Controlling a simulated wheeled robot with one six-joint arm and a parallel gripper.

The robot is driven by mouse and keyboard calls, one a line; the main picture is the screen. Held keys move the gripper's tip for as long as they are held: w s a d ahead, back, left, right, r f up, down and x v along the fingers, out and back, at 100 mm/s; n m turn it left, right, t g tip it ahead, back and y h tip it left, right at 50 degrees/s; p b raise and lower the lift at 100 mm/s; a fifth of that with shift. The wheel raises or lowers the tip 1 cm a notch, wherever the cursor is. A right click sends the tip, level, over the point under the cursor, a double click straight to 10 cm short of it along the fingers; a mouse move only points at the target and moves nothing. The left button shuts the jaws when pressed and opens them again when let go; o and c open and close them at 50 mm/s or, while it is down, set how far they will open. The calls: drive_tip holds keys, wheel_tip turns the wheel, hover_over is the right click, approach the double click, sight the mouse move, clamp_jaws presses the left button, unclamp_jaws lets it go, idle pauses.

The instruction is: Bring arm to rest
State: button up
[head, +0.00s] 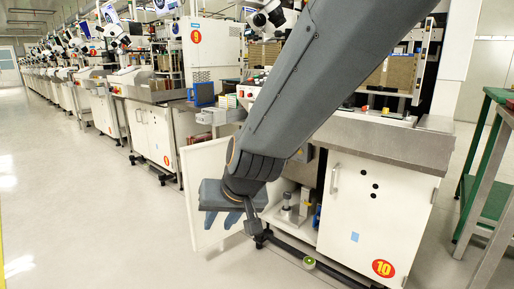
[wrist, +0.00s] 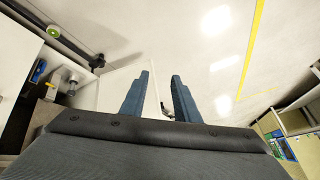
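My gripper (head: 232,218) hangs low at the end of my grey arm, in front of the open lower cabinet of the machine marked 10. In the wrist view, my gripper's two blue fingers (wrist: 160,100) stand apart with a gap between them. Nothing is held between the fingers; floor and a pale panel edge show past them. My arm comes down from the upper right in the head view and hides part of the machine behind it.
An open white cabinet door (head: 190,172) stands right behind my gripper. The cabinet (head: 375,205) marked 10 is to the right, with a dark floor rail (head: 325,262) along its foot. A green-topped bench (head: 485,180) stands at far right. The floor (head: 90,215) at left is clear.

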drive_tip(key=s+d+n+g+h, duration=0.1)
drive_tip(key=s+d+n+g, duration=0.2)
drive_tip(key=s, duration=0.8)
drive_tip(key=s+d+g+h, duration=0.15)
drive_tip(key=s+d, duration=0.35)
drive_tip(key=s, duration=0.6)
drive_tip(key=d+r+m+p, duration=0.2)
drive_tip(key=d+r+p, duration=0.8)
drive_tip(key=p, duration=0.7)
drive_tip(key=d+r+m+h+p, duration=0.1)
drive_tip(key=d+r+m+p, duration=0.2)
drive_tip(key=d+r+p, duration=0.7)
wheel_tip(320, 180, up, 6)
drive_tip(key=p, duration=0.7)
drive_tip(key=shift+m+g, duration=0.3)
drive_tip(key=shift+g, duration=0.05)
drive_tip(key=shift+w+a+h, duration=0.1)
drive_tip(key=shift+a+h, duration=0.05)
drive_tip(key=shift+h, duration=0.1)
